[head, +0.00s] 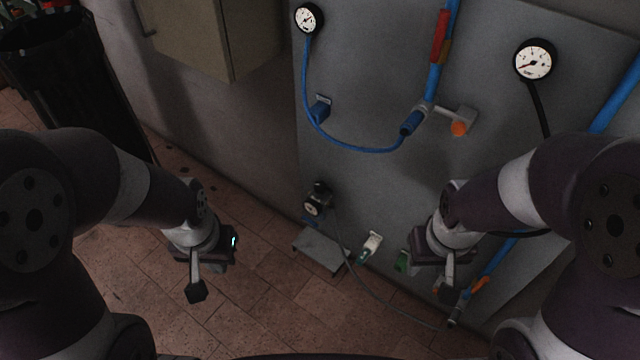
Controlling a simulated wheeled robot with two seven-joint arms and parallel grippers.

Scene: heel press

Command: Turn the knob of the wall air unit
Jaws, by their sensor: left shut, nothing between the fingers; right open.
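A small wall air unit (318,205) with a round white gauge sits low on the grey wall panel, left of the panel's middle. A dark knob (320,187) shows on its top. My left gripper (196,292) is shut and empty, above the tiled floor, to the left of and lower in the picture than the air unit. My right gripper (452,296) is open, in front of the panel's lower right part, well to the right of the knob. Its fingers are dark and partly hidden by the wrist. Neither gripper touches the knob.
The panel (375,190) carries a blue hose (345,147), an orange-tipped valve (460,128), two larger gauges (308,19) (534,61) and a thin grey cable (365,290). A small grey shelf (318,250) sits below the unit. A black bin (75,85) stands far left.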

